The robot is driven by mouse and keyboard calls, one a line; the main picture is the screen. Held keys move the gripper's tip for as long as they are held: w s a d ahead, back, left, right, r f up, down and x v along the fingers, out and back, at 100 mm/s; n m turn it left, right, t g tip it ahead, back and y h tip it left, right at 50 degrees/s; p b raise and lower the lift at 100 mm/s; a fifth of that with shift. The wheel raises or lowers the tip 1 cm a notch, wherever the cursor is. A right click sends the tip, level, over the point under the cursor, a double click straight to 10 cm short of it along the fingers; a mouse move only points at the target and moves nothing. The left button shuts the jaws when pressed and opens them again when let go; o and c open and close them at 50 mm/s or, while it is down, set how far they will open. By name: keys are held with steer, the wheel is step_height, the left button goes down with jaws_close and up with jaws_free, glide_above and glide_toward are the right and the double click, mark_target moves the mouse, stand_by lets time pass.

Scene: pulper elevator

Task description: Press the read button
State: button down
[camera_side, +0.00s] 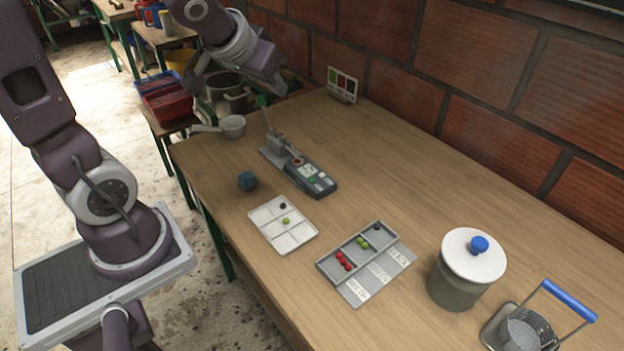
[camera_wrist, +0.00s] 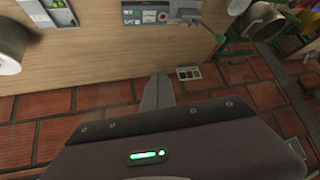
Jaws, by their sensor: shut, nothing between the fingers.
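The dark grey handheld meter (camera_side: 312,180) lies on the wooden table, joined to a small grey lever stand (camera_side: 280,148) with a green knob (camera_side: 262,101). It has a pale label panel, a green mark and a red round spot; I cannot read which button is marked read. In the wrist view the meter (camera_wrist: 146,16) is at the top edge, with its red spot (camera_wrist: 162,16) in sight. My gripper (camera_wrist: 158,77) is shut and empty, its grey fingers apart from the meter. In the side view my wrist hangs above the table's far left end; the fingertips are not clear there.
A lidded pot (camera_side: 455,289) stands at right. A colour card (camera_side: 342,85) stands by the brick wall. The table between the meter and the wall is clear.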

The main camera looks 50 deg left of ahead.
steer(key=w+a+f+h, duration=0.1)
steer(key=w+a+f, duration=0.2)
steer(key=w+f, duration=0.3)
steer(key=n+t+h, duration=0.1)
steer(key=n+h, duration=0.1)
steer(key=h, duration=0.3)
glide_above(312, 180)
step_height(312, 180, down, 10)
steer(key=shift+s+a+f, duration=0.15)
steer(key=shift+s+a, duration=0.05)
steer(key=shift+s, duration=0.25)
steer(key=shift+f, duration=4.4)
steer(key=shift+f, duration=0.1)
steer(key=shift+f, duration=0.3)
